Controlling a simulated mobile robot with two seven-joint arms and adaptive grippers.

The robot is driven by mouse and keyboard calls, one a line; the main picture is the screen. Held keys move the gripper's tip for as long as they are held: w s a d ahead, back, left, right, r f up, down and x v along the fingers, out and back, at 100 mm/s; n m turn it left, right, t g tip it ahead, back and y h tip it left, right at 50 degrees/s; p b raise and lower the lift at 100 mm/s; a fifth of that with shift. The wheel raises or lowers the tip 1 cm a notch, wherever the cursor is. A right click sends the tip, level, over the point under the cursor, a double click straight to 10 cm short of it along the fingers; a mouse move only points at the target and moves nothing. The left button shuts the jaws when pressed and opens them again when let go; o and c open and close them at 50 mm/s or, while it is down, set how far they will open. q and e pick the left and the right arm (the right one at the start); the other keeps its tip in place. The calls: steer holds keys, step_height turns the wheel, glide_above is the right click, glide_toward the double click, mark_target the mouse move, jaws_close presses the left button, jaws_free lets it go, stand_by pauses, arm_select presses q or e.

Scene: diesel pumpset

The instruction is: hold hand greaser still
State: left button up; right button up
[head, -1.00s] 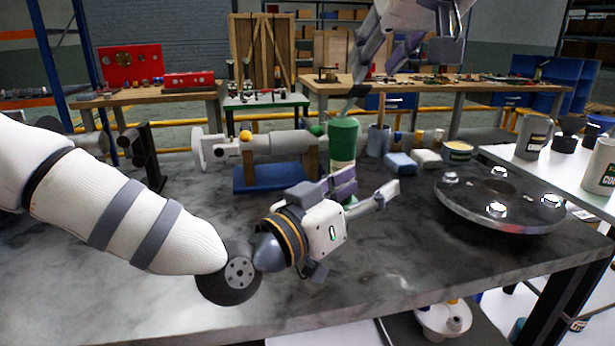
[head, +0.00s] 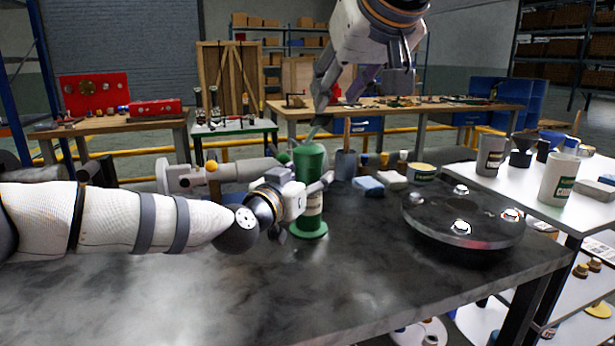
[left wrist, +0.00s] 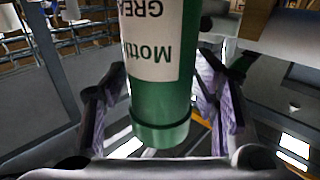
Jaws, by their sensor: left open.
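The hand greaser (head: 309,160) is a green cylinder with a white label. It stands upright on the dark table, on a round green foot. My left gripper (head: 308,180) is at the greaser's side, with its fingers on either side of the body. The left wrist view shows the greaser (left wrist: 160,115) upside down between the two open fingers (left wrist: 160,80). Gaps show beside the lower body; whether a fingertip touches it I cannot tell. My right gripper (head: 362,95) hangs above and behind the greaser, fingers apart, with one fingertip near the greaser's top in the picture.
A round dark plate (head: 463,215) with shiny knobs stands to the right. Blue (head: 367,184) and white blocks and a tin (head: 421,172) stand behind. A grey pump-like part (head: 235,172) lies behind my left arm. The table front (head: 330,285) is clear.

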arm_select(q)
jaws_close()
steer(key=shift+o, duration=0.2)
jaws_free()
jaws_close()
stand_by(0.5)
